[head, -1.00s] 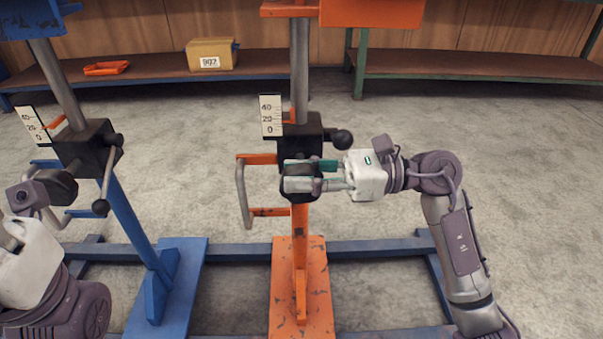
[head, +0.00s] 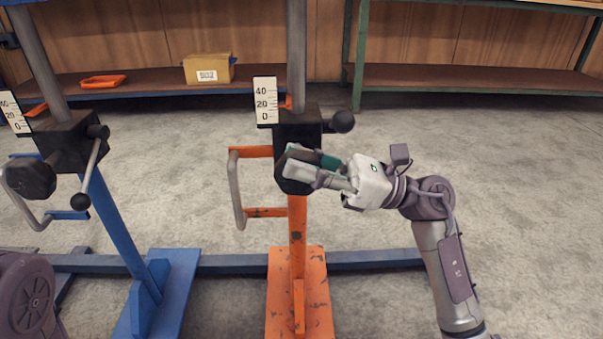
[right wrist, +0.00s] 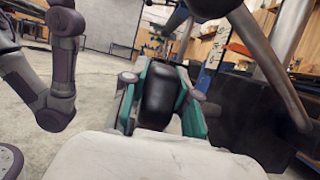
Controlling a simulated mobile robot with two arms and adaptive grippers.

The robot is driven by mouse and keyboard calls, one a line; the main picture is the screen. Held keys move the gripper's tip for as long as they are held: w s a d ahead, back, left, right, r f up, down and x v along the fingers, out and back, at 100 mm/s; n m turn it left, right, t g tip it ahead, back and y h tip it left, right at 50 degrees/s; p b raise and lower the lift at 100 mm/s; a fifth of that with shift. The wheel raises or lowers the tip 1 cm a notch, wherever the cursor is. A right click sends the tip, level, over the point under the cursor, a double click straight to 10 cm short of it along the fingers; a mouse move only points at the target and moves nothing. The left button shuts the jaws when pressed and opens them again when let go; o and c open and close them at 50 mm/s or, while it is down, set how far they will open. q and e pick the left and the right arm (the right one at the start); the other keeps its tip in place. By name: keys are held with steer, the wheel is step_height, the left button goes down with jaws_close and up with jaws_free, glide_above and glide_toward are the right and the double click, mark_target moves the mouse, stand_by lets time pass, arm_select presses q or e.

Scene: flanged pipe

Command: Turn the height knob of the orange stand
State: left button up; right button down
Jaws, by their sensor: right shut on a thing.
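The orange stand (head: 297,235) is upright in the middle of the head view. Its black clamp block (head: 298,126) carries a white scale (head: 265,100) marked 0, 20 and 40, and a ball-ended lever (head: 342,121). My right gripper (head: 306,170) is shut on the black height knob (head: 291,185) below the block. Its fingers slant up to the left and cover much of the knob. The right wrist view shows the knob (right wrist: 158,92) between the two green-backed fingers. My left gripper is out of view; only part of that arm shows at the lower left.
A similar blue stand (head: 125,225) with its own knob (head: 30,178) and lever is to the left. A blue floor rail (head: 235,263) runs behind the orange foot. A bench with a cardboard box (head: 208,69) stands behind. The floor right of the orange stand is open.

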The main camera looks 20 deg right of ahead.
steer(key=c, duration=0.9)
jaws_free()
steer(key=shift+d, duration=0.1)
steer(key=v, duration=1.2)
